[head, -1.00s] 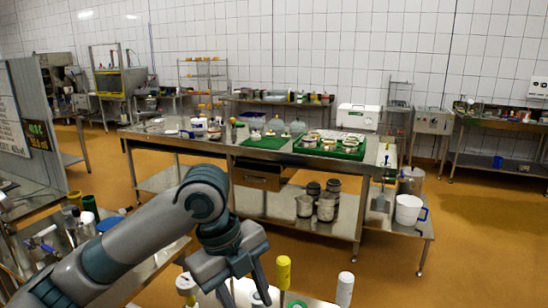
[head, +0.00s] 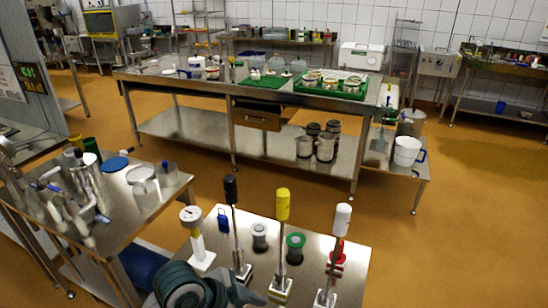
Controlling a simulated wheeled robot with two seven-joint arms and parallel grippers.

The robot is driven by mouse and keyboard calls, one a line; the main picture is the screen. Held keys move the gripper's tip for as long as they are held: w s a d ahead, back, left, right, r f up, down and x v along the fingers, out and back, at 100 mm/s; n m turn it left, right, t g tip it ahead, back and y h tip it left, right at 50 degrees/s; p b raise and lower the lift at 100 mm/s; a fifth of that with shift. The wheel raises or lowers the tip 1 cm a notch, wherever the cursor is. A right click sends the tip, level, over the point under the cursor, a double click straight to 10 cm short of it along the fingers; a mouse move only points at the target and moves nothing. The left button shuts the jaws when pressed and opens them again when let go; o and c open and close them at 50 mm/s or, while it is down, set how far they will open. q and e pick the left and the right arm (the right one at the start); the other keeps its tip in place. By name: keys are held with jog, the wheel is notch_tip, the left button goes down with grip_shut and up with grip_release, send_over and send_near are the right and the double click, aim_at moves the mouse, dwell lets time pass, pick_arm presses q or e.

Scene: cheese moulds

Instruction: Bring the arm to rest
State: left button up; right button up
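My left arm shows at the bottom edge of the head view, with a dark teal rounded joint. My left gripper (head: 243,290) is partly cut off by the lower edge, beside the steel table with the upright tools. I cannot tell whether its fingers are apart, and I see nothing held in it. My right arm and gripper are not in view.
A near steel table (head: 335,257) holds a black-handled tool (head: 231,190), a yellow-handled tool (head: 283,204), a white-handled tool (head: 342,218) and a white gauge (head: 192,218). A cluttered table (head: 150,205) is at left. A long workbench (head: 215,88) stands beyond open orange floor.

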pick_arm(q)
jog(key=s+a+f+n+y, duration=0.3)
jog(key=s+a+f+n, duration=0.4)
jog(key=s+a, duration=0.3)
jog(key=s+a+f+n+y, duration=0.3)
jog(key=s+a+f+n, duration=0.3)
jog(key=s+a+f, duration=0.3)
notch_tip(320, 180, down, 28)
jog(key=s, duration=0.2)
jog(key=s+a+f+g+b, duration=0.1)
jog(key=s+f, duration=0.8)
jog(key=s+a+f+g, duration=0.1)
jog(key=s+a+f, duration=0.1)
jog(key=s+f, duration=0.7)
jog(key=shift+a+f+y+b, duration=0.15)
jog(key=shift+a+y+b, duration=0.15)
jog(key=shift+b, duration=0.1)
